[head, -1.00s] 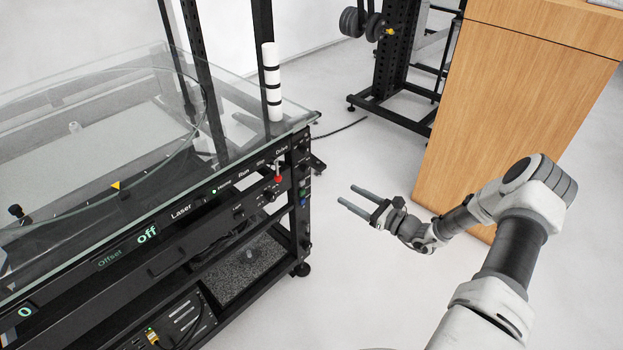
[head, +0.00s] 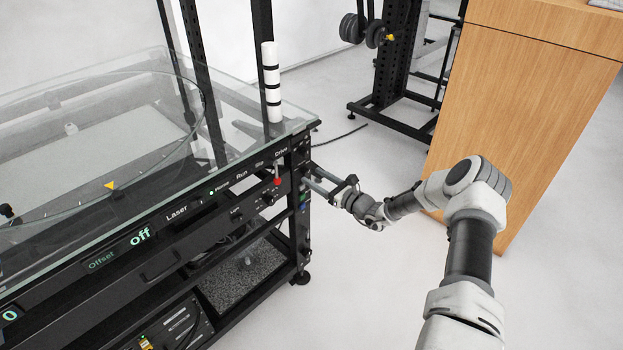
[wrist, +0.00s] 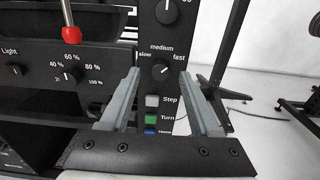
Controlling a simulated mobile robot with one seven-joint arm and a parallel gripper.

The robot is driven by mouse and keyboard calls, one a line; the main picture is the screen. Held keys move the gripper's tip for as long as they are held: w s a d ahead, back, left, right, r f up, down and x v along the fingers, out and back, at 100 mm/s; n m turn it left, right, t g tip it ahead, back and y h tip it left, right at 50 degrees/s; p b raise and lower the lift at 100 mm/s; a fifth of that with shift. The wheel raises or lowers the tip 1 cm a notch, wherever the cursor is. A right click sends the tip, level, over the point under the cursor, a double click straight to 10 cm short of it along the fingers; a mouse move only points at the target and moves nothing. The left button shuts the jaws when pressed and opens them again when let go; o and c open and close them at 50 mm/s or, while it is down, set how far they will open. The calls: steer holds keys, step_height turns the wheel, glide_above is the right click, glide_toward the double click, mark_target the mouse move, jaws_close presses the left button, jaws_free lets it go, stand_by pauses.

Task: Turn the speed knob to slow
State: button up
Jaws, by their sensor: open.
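The speed knob (wrist: 160,69) is a small black dial on the black side panel, with "slow", "medium" and "fast" printed around its top. Its pale mark seems to point up and right, towards "fast". My gripper (wrist: 159,74) is open and empty in the wrist view, with one grey finger on each side of the knob's position. I cannot tell how far the fingertips are from the panel. In the head view my gripper (head: 307,177) is at the right end of the turntable frame, where the knob cannot be made out.
To the left are a red-tipped lever (wrist: 71,35) and the Light dial (wrist: 15,71).

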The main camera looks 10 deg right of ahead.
mark_target(305, 172)
steer(key=shift+x, duration=1.1)
jaws_close()
